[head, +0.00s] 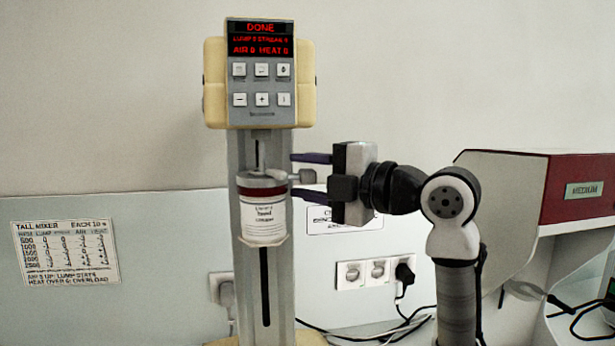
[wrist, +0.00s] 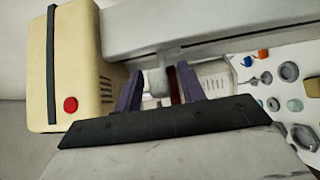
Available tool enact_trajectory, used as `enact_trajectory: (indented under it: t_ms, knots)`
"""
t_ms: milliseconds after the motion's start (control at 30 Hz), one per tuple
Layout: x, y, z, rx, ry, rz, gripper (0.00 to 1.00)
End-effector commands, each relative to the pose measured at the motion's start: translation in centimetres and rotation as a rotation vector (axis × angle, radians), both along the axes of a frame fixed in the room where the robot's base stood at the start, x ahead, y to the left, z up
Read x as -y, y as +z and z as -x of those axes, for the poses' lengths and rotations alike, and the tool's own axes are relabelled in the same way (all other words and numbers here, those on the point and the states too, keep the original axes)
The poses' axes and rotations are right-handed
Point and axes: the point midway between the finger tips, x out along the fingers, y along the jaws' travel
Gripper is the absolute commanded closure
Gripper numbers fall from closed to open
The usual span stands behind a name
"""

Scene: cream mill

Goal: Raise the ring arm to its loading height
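The tall mixer has a cream head (head: 215,85) with a red display reading DONE, above a grey slotted column (head: 280,300). The ring arm (head: 262,182) sits high on the column, below the head, around a white labelled jar (head: 264,218) with a dark red band. A small grey lever (head: 302,176) sticks out from the ring arm to the right. My gripper (head: 296,175) is open, its purple fingers above and below this lever with gaps on both sides. The wrist view shows the fingers (wrist: 160,68) apart with the grey lever (wrist: 157,84) between them.
A settings chart (head: 65,253) hangs on the wall at left. Sockets (head: 362,273) with a plug and cables are behind my arm. A dark red and white machine (head: 580,190) stands at right. The wrist view shows several small parts (wrist: 289,71) on a white surface.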

Motion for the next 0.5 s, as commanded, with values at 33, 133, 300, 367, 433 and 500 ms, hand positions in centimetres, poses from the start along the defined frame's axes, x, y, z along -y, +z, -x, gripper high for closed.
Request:
enact_trajectory:
  t_ms: [33,133,300,367,433,500]
  knots:
    - [0.0,0.0,0.0,0.000,0.000,0.000,0.60]
    - [0.5,-0.1,0.3,0.000,-0.001,0.000,0.60]
    - [2.7,-0.4,1.8,0.001,-0.003,0.000,0.60]
    - [3.9,-0.4,2.6,0.002,-0.003,-0.001,0.60]
    - [5.3,-0.3,3.5,0.003,-0.002,-0.001,0.60]
    - [6.7,-0.3,4.4,0.002,-0.004,-0.001,0.60]
